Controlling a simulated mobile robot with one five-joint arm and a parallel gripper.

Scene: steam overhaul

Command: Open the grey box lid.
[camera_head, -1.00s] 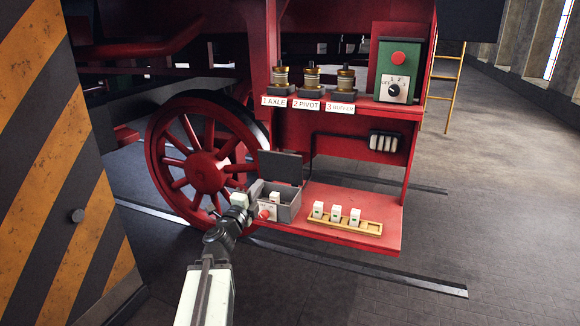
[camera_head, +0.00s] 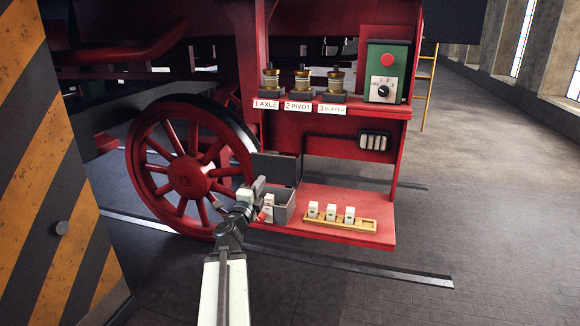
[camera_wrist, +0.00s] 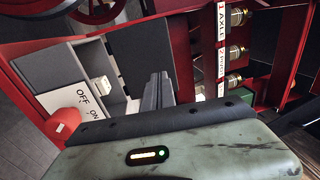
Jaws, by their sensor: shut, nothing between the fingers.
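The grey box (camera_head: 287,207) sits at the left end of the red shelf, and its dark grey lid (camera_head: 282,168) stands up, open, at the back. In the wrist view the lid (camera_wrist: 143,50) rises beside the box (camera_wrist: 48,72). A white block (camera_wrist: 103,88) shows inside it. A red switch knob (camera_wrist: 62,125) with an OFF/ON plate is on the box's front. My gripper (camera_head: 260,183) is at the box's left side, by the lid's lower left part. Its fingers (camera_wrist: 158,88) are together and empty; whether they touch the lid I cannot tell.
A wooden tray (camera_head: 366,226) with white blocks lies to the right on the red shelf (camera_head: 380,205). Brass fittings (camera_head: 302,80) stand on the shelf above, beside a green control box (camera_head: 385,70). A red wheel (camera_head: 187,177) is behind left, a striped panel (camera_head: 45,190) nearer left.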

